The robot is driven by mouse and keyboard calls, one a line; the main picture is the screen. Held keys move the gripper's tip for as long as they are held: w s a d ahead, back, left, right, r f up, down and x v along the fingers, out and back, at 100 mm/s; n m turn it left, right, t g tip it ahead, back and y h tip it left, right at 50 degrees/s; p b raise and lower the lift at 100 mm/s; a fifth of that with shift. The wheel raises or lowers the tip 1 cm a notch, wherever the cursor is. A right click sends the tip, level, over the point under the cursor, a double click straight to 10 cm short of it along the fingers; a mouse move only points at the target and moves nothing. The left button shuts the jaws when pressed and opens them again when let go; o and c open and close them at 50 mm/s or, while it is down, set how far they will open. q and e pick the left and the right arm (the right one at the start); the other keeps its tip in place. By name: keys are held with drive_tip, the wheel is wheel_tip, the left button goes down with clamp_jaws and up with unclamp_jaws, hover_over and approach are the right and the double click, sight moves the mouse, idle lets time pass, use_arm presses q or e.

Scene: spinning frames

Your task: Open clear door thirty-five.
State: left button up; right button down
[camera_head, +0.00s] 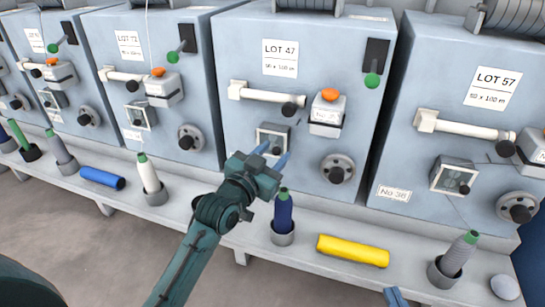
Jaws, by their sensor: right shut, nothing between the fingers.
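A small grey box with a clear front (274,136) is on the LOT 47 machine (235,100); its door looks shut. No plate reading thirty-five is legible. A similar clear-fronted box (452,176) is on the LOT 57 machine, near a plate reading No 36 (394,193). My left gripper (272,153) is at the lower front of the LOT 47 box, its two blue fingers apart with nothing visible between them. I cannot tell whether they touch the box. Only the blue fingertips of my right gripper (394,297) show, at the bottom edge, shut and empty.
A white roller (268,94), an orange-knobbed unit (328,112) and a dark handwheel (337,169) surround the box. Below, a grey shelf (250,232) holds a blue bobbin (283,212) in a cup, a lying yellow bobbin (352,251) and a grey bobbin (460,254).

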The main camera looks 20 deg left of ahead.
use_arm(q)
drive_tip(key=shift+c, duration=0.6)
clamp_jaws()
